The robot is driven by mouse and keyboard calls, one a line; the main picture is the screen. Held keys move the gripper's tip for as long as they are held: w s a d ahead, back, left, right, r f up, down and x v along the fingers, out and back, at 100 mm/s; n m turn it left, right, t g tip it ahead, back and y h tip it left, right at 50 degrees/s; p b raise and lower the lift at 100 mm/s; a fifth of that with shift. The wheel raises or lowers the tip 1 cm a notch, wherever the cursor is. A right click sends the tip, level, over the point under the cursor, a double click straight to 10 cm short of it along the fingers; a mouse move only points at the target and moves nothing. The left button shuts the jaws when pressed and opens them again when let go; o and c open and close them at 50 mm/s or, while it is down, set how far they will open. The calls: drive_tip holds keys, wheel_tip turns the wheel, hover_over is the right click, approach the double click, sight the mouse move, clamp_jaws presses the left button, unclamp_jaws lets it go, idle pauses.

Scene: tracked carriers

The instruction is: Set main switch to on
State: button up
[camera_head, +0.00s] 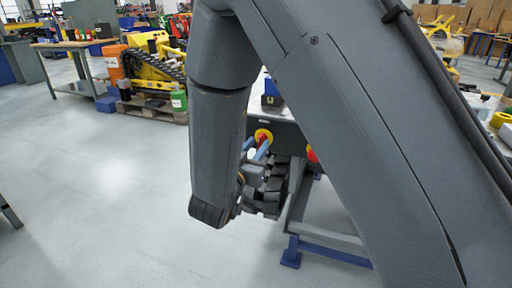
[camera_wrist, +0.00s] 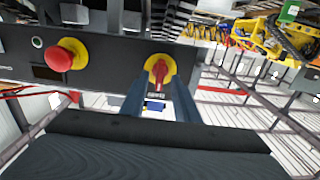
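The main switch is a red rotary handle on a round yellow plate (camera_wrist: 159,70), set in a dark panel. In the wrist view its handle stands roughly upright, with a small label beneath that I cannot read. In the head view the switch (camera_head: 263,135) shows beside my arm. My gripper (camera_wrist: 160,88) is open, with its two blue-grey fingers apart and their tips just before the plate, one on each side of the handle. I cannot tell whether they touch it. In the head view my gripper (camera_head: 255,151) is partly hidden by my arm.
A red mushroom button (camera_wrist: 59,58) on a yellow base sits left of the switch on the same panel. In the head view, a blue-footed stand (camera_head: 330,253) is below the panel. A yellow tracked machine (camera_head: 155,65) stands behind.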

drive_tip(key=shift+c, duration=0.4)
clamp_jaws()
